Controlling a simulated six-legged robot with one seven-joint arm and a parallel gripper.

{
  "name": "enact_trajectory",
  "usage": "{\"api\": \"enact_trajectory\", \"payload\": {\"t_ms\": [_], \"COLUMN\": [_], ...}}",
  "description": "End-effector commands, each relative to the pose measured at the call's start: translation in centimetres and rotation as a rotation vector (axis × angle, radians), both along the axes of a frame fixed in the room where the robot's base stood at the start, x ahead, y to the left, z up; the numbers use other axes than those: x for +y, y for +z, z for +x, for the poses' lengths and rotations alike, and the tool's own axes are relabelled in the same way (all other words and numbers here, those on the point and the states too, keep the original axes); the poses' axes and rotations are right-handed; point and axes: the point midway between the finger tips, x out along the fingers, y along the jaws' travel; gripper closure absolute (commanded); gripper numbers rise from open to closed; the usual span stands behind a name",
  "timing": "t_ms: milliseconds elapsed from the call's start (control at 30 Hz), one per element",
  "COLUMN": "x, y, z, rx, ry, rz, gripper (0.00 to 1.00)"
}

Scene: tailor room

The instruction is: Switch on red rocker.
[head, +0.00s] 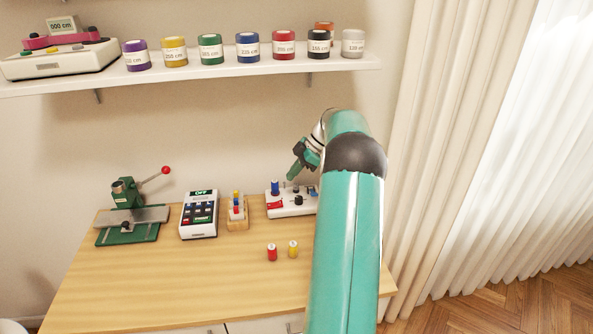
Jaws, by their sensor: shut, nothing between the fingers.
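A white device (285,212) sits at the back right of the wooden table. A small red part (275,205), which looks like the red rocker, is on its front left. Whether it is on or off is too small to tell. A blue knob or spool stands behind it on the device, with dark knobs to the right. My gripper (292,176) is shut and empty, pointing down and left. In the picture it appears just above the device; the gap is hard to judge. My arm hides the device's right end.
A wooden rack with small spools (237,220), a white keypad unit (199,215) and a green press with a red-knobbed lever (127,215) stand to the left. Red (272,252) and yellow (293,249) spools stand in front. A shelf (200,75) with ribbon rolls hangs above.

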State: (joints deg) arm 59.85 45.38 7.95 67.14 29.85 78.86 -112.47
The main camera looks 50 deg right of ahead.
Motion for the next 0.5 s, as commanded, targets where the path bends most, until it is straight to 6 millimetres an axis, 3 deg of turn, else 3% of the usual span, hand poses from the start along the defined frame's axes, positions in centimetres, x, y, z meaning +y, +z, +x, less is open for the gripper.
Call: {"api": "enact_trajectory", "payload": {"t_ms": [300,500], "x": [2.9,2.2], "y": [-5.2,-8.0], "z": [2.6,2.1], "rx": [0.003,0.002], "ry": [0.004,0.001], "rz": [0.002,0.000], "gripper": [1.00,1.00]}}
